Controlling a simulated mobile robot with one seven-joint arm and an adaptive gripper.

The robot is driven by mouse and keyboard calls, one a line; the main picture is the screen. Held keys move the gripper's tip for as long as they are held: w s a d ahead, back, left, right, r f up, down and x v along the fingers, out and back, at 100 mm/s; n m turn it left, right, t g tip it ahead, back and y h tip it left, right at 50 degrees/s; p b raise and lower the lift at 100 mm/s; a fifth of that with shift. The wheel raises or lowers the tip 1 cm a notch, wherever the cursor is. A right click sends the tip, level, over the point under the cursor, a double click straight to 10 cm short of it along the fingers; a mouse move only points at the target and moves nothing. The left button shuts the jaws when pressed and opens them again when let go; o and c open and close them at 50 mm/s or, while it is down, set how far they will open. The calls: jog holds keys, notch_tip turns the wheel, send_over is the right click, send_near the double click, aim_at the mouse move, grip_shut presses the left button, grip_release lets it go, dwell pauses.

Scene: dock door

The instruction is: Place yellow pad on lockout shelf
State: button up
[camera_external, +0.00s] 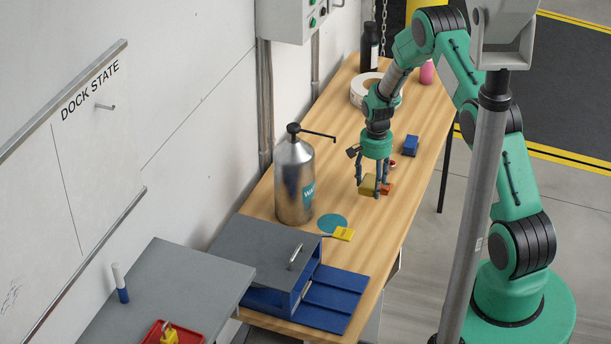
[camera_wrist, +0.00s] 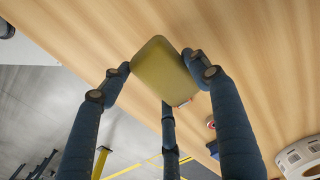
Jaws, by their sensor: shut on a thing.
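My gripper (camera_external: 372,188) points down over the wooden bench and is shut on a yellow pad (camera_external: 367,184). In the wrist view the pad (camera_wrist: 160,72) is a rounded olive-yellow block with the dark fingers around it. I cannot tell whether it touches the bench. A small orange-red block (camera_external: 388,188) lies right beside the pad, partly behind a finger. A grey shelf-like surface (camera_external: 170,285) at the lower left, far from my gripper, carries a red tray (camera_external: 152,334) with a yellow padlock (camera_external: 169,338); no label marks it as the lockout shelf.
A steel pump bottle (camera_external: 294,180) stands between my gripper and the wall. A grey-topped box (camera_external: 265,250) with a blue open front, a yellow tag (camera_external: 343,234) and a teal disc (camera_external: 332,223) are nearer. A blue block (camera_external: 411,145) and white roll (camera_external: 362,90) are farther back.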

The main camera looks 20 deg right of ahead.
dwell(0.4)
notch_tip(320, 180, up, 35)
jog(key=s+a+n+p, duration=0.25)
jog(key=s+a, duration=0.35)
jog(key=a, duration=0.7)
jog(key=s+a+n+p, duration=0.2)
jog(key=s+a+n, duration=0.3)
jog(key=a, duration=0.8)
jog(key=s+a+n+p, duration=0.2)
jog(key=s+a, duration=0.4)
jog(key=a, duration=0.7)
jog(key=s+a+n+p, duration=0.25)
jog(key=s+a, duration=0.35)
jog(key=s, duration=0.4)
jog(key=s+a+n+p, duration=0.1)
jog(key=s+a+n, duration=0.2)
jog(key=s+a, duration=0.5)
jog(key=s+a+n+p, duration=0.2)
jog(key=s+a+n, duration=0.15)
jog(key=s, duration=0.95)
notch_tip(320, 180, down, 12)
jog(key=shift+a+m, duration=0.15)
jog(key=shift+m, duration=0.2)
jog(key=shift+r, duration=0.1)
